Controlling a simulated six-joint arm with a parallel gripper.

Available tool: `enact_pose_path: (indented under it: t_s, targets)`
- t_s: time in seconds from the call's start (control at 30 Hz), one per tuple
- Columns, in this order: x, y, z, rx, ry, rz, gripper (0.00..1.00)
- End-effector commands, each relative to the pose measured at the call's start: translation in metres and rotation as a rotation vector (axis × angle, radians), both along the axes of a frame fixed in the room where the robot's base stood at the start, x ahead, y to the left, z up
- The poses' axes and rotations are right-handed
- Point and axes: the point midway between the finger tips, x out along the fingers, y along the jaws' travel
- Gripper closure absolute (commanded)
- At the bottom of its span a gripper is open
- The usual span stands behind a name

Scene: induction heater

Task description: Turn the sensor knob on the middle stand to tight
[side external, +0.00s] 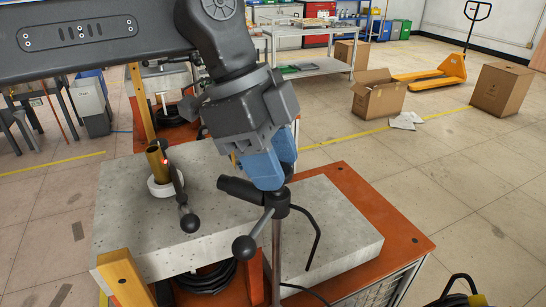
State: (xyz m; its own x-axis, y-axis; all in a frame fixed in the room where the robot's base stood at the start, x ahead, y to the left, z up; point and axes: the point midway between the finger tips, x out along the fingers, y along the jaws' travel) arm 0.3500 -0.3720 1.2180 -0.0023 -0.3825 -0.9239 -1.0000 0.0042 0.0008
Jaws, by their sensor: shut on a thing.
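The middle stand is an upright metal post (277,262) at the front of the bench, with a dark clamp head (277,203) on top. A metal lever with a black ball end (244,248) slants down to the left from the head. A black cylindrical handle (236,188) points left, and a thin dark bent sensor rod (317,235) hangs on the right. My gripper (268,180), with blue fingers, points down and is shut on the sensor knob at the top of the head. The fingers hide the knob, so its turn angle cannot be seen.
A brass tube (157,162) stands in a white ring (168,187) on the grey slab (120,205), beside another black ball lever (188,220). A yellow post (122,277) stands front left. The slab's right part (345,225) is clear. Boxes lie on the floor beyond.

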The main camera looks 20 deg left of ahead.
Motion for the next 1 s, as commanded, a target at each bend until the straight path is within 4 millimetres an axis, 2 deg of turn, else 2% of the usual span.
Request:
enact_pose_path:
  t_s: [0.43,0.47,0.7,1.0]
  targets:
    - [0.0003,0.0001,0.0009,-0.002,-0.003,-0.013,0.86]
    - [0.0003,0.0001,0.0009,-0.002,-0.003,-0.013,0.61]
    - [0.0002,0.0000,0.0005,-0.001,-0.002,-0.011,0.38]
    - [0.0001,0.0000,0.0001,0.000,-0.001,-0.010,0.37]
